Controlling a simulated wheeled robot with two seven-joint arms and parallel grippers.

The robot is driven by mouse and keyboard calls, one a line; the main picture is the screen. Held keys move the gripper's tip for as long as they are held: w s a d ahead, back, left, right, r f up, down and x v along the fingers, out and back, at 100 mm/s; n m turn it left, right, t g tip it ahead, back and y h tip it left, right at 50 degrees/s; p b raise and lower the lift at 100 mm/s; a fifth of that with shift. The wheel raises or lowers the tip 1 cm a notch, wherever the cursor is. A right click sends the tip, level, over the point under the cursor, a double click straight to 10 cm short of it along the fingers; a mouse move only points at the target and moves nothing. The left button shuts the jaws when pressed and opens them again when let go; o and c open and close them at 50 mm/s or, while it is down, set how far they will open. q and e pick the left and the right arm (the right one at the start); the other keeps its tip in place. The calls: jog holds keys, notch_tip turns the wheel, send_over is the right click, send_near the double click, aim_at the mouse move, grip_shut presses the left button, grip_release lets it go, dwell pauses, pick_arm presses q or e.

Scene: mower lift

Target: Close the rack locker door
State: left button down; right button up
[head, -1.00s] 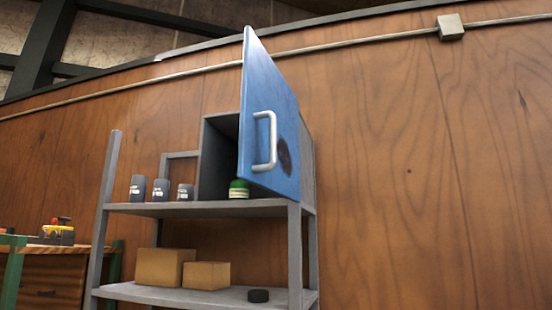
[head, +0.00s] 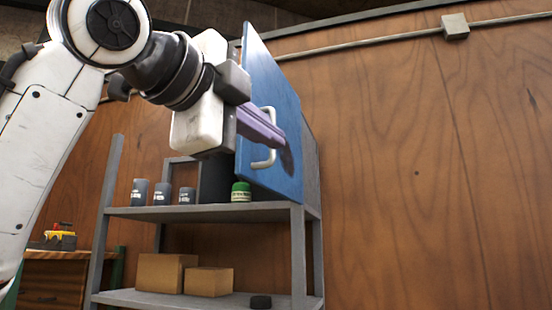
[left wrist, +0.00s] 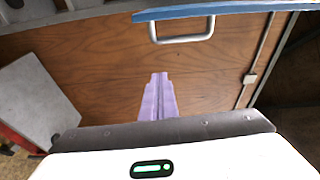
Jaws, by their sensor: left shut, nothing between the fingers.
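The blue locker door (head: 268,85) stands open, swung out from the grey locker (head: 312,170) on the rack. Its pale handle (head: 271,155) faces my left arm. My left gripper (head: 280,138) is shut and empty, its purple fingers reaching across the door face at the handle and covering part of it. I cannot tell from the head view whether they touch. In the left wrist view, the shut fingers (left wrist: 159,77) point toward the handle (left wrist: 182,38), with the door's edge (left wrist: 225,11) at the top. My right gripper is not in view.
The grey rack (head: 215,213) holds several dark jars (head: 162,193), a green-capped jar (head: 241,191) below the door, cardboard boxes (head: 165,273) and a black puck (head: 260,302). A wooden wall (head: 410,180) stands behind, with clear space to the right.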

pick_arm(q)
jog(key=w+d+r+p, duration=0.1)
jog(key=w+p, duration=0.2)
jog(key=w, duration=0.5)
jog(key=shift+d+p, duration=0.15)
jog(key=shift+p, duration=0.2)
jog(key=shift+w, duration=0.1)
